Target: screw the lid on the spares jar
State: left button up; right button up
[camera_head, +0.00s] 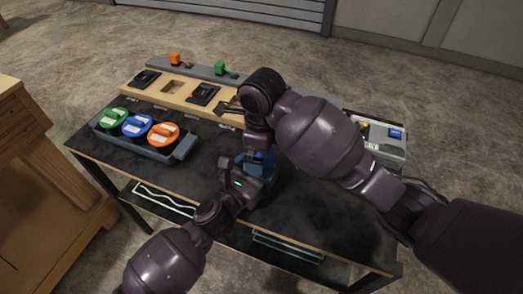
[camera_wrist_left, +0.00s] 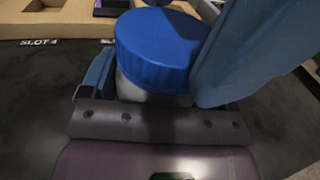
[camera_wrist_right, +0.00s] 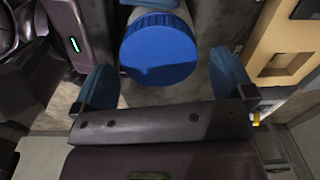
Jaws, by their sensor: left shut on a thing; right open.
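The jar's blue lid (camera_wrist_left: 160,48) sits on top of a pale jar body (camera_wrist_left: 150,92) in the left wrist view. Whether it is fully seated cannot be told. My left gripper (camera_wrist_left: 155,78) is shut on the jar body below the lid. In the right wrist view the blue lid (camera_wrist_right: 158,52) lies between the spread blue fingers of my right gripper (camera_wrist_right: 163,66), with gaps on both sides. My right gripper is open and does not visibly touch the lid. In the head view my arms and grippers mostly hide the jar.
A grey tray (camera_head: 182,149) at the table's left holds green, blue and orange lidded containers. A wooden slotted board (camera_head: 146,94) lies behind it. A grey case (camera_head: 385,150) stands at the right. The dark table front (camera_head: 315,215) is clear right of my grippers.

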jog(key=shift+r, duration=1.8)
jog(key=shift+c, duration=0.2)
